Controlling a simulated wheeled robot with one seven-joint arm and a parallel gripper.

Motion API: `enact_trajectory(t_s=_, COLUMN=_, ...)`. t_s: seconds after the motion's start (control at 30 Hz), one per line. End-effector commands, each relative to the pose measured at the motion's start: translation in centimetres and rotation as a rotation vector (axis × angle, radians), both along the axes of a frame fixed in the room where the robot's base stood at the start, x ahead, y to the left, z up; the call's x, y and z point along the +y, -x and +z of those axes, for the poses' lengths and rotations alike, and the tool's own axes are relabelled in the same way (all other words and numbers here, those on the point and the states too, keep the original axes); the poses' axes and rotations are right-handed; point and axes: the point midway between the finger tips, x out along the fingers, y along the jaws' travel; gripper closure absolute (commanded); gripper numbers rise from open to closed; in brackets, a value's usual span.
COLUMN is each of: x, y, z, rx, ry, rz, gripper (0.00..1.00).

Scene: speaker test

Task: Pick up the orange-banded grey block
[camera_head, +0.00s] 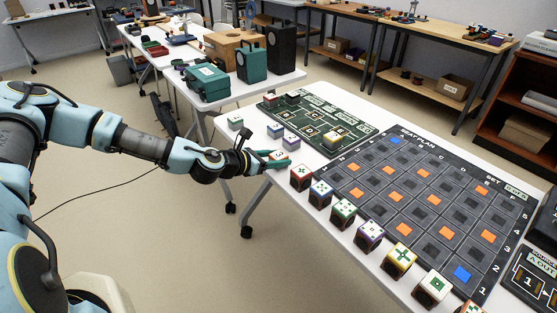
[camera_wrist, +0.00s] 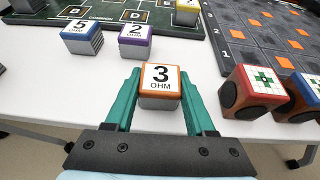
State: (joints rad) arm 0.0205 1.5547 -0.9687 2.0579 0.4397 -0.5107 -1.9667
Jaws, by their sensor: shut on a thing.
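The orange-banded grey block (camera_wrist: 160,86) has a white top marked "3 OHM". In the wrist view it sits between the two green fingers of my gripper (camera_wrist: 160,100), which is shut on it. In the head view my gripper (camera_head: 278,161) is at the left edge of the white table, and the block (camera_head: 280,154) shows only as a small bit between the fingers. I cannot tell whether the block touches the table or is lifted.
A blue-banded "5 OHM" block (camera_wrist: 82,37) and a purple-banded "2 OHM" block (camera_wrist: 135,42) stand beyond my gripper. A red-banded speaker block (camera_wrist: 252,91) stands to the right. The green board (camera_head: 330,143) and the dark seat-plan board (camera_head: 375,180) lie behind.

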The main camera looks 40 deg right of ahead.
Motion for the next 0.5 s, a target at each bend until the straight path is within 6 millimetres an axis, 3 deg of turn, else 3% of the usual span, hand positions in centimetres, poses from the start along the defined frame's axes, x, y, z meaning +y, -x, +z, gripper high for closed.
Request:
enact_trajectory(t_s=0.07, x=0.01, y=0.01, z=0.01, rx=0.0, ry=0.0, rz=0.0, gripper=0.59)
enact_trajectory(t_s=0.4, x=0.01, y=0.01, z=0.01, rx=0.0, ry=0.0, rz=0.0, gripper=0.98)
enact_trajectory(t_s=0.5, x=0.0, y=0.01, z=0.03, rx=0.0, ry=0.0, rz=0.0, gripper=1.0)
